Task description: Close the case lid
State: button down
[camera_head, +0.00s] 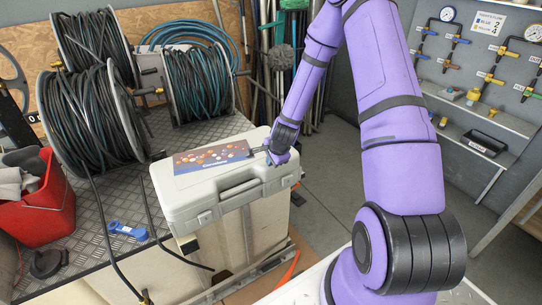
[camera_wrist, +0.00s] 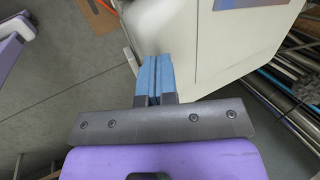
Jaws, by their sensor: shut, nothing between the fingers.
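The case (camera_head: 222,190) is a light grey box with a handle on its front, standing at the edge of the metal bench. Its lid (camera_head: 237,142) lies flat on the case body and looks closed, with a colourful printed label on top. My gripper (camera_head: 268,150) is at the lid's right end, with its fingers by the top edge. In the wrist view my gripper (camera_wrist: 155,75) shows two blue fingers pressed together with nothing between them. The pale case surface (camera_wrist: 210,40) is just beyond the fingertips; I cannot tell whether they touch it.
Hose reels (camera_head: 90,115) stand on the bench (camera_head: 110,205) behind and left of the case. A red bucket (camera_head: 48,205) and a blue tool (camera_head: 127,230) are at the left. Poles lean behind the case. A wall panel with gauges (camera_head: 480,60) and a shelf is at the right.

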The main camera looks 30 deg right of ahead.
jog(key=shift+s+f, duration=0.6)
jog(key=shift+f, duration=0.2)
jog(key=shift+s, duration=0.1)
jog(key=s+r, duration=0.8)
jog(key=r, duration=0.1)
jog(key=shift+s, duration=0.15)
